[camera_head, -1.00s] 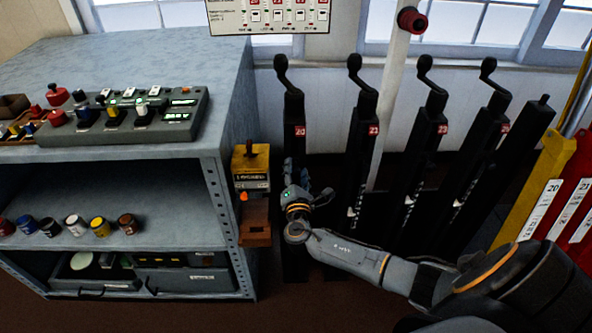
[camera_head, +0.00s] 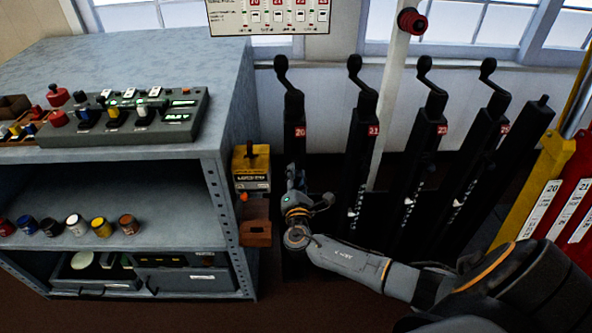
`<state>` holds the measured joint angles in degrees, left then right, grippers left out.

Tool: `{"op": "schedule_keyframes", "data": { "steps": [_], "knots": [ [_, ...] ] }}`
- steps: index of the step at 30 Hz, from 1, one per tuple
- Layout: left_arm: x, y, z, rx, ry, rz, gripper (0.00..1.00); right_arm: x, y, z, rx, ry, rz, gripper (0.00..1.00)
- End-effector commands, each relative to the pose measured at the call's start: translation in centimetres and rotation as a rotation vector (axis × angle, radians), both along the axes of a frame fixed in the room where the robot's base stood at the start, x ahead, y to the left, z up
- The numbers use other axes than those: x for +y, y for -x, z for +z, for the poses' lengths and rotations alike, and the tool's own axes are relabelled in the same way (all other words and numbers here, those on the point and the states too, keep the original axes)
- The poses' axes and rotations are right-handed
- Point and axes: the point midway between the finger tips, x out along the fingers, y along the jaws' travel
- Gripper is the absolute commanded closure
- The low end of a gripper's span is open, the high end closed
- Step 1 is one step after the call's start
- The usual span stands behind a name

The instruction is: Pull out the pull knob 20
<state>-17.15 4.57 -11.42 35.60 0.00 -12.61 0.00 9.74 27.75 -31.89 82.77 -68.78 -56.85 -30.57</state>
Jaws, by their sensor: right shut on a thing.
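Lever 20 (camera_head: 294,107) is the leftmost of the tall black levers and carries a red "20" plate. Its crank-shaped top handle stands upright. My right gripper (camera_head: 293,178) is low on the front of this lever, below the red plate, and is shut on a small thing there. The pull knob itself is hidden by the fingers and wrist, so I cannot see how far out it is. My left gripper is not in view.
More black levers (camera_head: 363,130) stand to the right. A yellow box on a brown stand (camera_head: 252,168) is close to the left of my gripper. A grey shelf unit (camera_head: 215,150) with a control panel (camera_head: 125,118) fills the left. A red and yellow rack (camera_head: 553,165) is at right.

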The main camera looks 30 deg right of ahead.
Motion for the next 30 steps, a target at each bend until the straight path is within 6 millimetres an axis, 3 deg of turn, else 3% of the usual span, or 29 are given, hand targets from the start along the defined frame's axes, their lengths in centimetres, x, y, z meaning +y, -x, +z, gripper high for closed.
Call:
{"op": "schedule_keyframes", "data": {
  "steps": [8, 9, 12, 13, 23, 30],
  "knots": [
    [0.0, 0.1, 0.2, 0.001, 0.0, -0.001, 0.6, 0.5, 0.7, -0.2, 0.005, -0.002, 0.001, 1.0],
    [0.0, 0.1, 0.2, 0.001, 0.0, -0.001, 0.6, 0.5, 0.8, -0.3, 0.005, -0.002, 0.001, 0.72],
    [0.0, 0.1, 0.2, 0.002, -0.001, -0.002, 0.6, 0.5, 0.7, -0.3, 0.005, -0.002, 0.001, 0.52],
    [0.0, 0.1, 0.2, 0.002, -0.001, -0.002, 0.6, 0.5, 0.7, -0.2, 0.005, -0.002, 0.001, 0.5],
    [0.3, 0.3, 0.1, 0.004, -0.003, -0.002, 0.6, 0.5, 0.9, -0.1, 0.003, -0.002, 0.001, 0.5],
    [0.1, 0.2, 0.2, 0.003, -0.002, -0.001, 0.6, 2.4, 3.9, -0.3, 0.005, -0.004, 0.002, 0.5]
  ]
}}
